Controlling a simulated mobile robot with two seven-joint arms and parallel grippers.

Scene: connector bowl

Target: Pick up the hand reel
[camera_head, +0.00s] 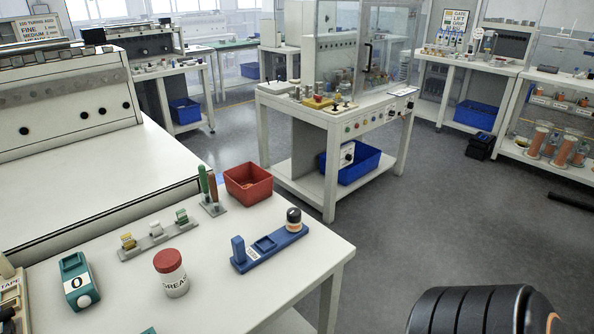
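No object here is clearly marked as the hand reel. A small cylinder with a black top, white body and orange band (294,219) stands upright at the right end of a blue holder (262,257) on the near white table; I cannot tell whether it is the reel. A teal device marked 0 (76,279) lies at the table's left. A dark ribbed part, apparently of my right arm, shows at the bottom right. Neither gripper's fingers are in view.
On the near table (215,290) stand a red-lidded grease pot (171,273), a grey rail with several connectors (158,240), a tool stand (213,206) and a red bin (248,184). A white workbench (330,117) stands beyond. Open floor (430,215) lies to the right.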

